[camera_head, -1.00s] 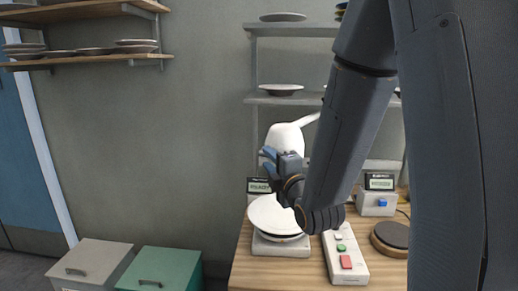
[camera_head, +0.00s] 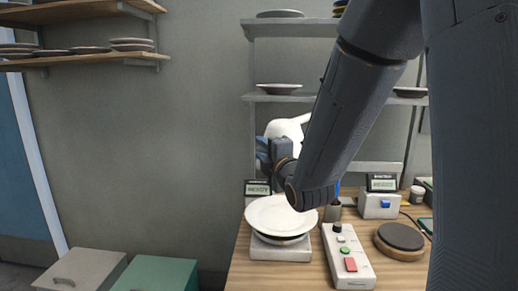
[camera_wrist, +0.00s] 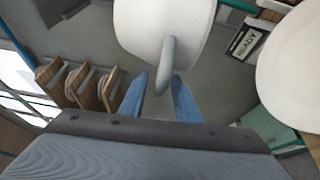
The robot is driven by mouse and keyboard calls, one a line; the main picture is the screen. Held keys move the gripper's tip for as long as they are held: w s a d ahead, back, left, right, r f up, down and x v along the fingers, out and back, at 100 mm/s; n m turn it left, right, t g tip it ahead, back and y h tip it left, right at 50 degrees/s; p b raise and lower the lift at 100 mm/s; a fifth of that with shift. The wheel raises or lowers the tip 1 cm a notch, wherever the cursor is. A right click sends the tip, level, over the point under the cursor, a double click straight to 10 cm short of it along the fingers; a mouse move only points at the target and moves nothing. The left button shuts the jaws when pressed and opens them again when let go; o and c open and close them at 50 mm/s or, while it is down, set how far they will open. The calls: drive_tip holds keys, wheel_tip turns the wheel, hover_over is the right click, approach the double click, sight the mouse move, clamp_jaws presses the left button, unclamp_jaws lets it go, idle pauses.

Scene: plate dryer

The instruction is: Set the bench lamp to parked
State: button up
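The bench lamp's white head (camera_head: 290,127) stands behind the plate scale, partly hidden by my gripper and arm. In the wrist view the white lamp head (camera_wrist: 160,22) fills the top middle, with a grey curved handle (camera_wrist: 168,55) on it. My gripper (camera_wrist: 160,80) has its two blue fingers apart, with the handle's lower end between them. The right finger is very near the handle; I cannot tell whether it touches. In the head view my gripper (camera_head: 264,150) is just in front of the lamp head. The lamp's base and joint are hidden.
A white plate (camera_head: 281,214) sits on a scale (camera_head: 281,249) below my gripper. A control box (camera_head: 348,262) with buttons, a round dark pad (camera_head: 400,237) and a display unit (camera_head: 378,205) stand on the wooden bench (camera_head: 310,277). A grey shelf (camera_head: 288,98) with plates is behind.

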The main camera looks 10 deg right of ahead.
drive_tip(key=shift+w+a+p, duration=0.15)
drive_tip(key=shift+w+p, duration=0.2)
drive_tip(key=shift+w, duration=1.05)
clamp_jaws()
